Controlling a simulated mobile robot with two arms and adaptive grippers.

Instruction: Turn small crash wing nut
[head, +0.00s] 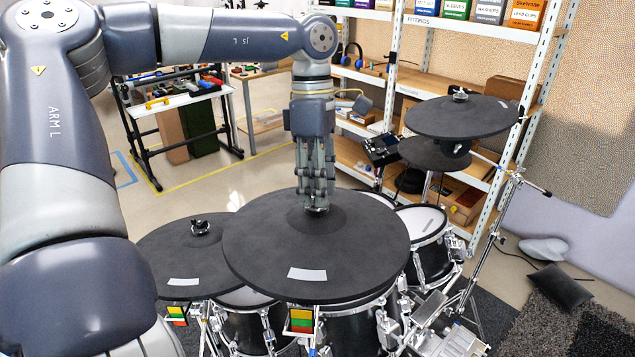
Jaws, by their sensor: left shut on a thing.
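My left gripper (316,205) reaches straight down from above onto the raised centre of the black cymbal pad (262,262) in the middle front. Its fingers are shut on the wing nut at the top of that pad, and they hide most of the nut. The pad is round, lies nearly level and has a white label near its front edge. Other wing nuts show on the left pad (152,262), at its centre (200,227), and on the upper right pad (435,118), at its top (460,95). My right gripper is out of view.
Drums (422,226) and chrome stands (490,225) crowd below and right of the middle pad. A smaller dark pad (434,153) sits under the upper right one. A white shelf rack (405,70) with boxes and a workbench (180,98) stand behind. Open floor shows at the left.

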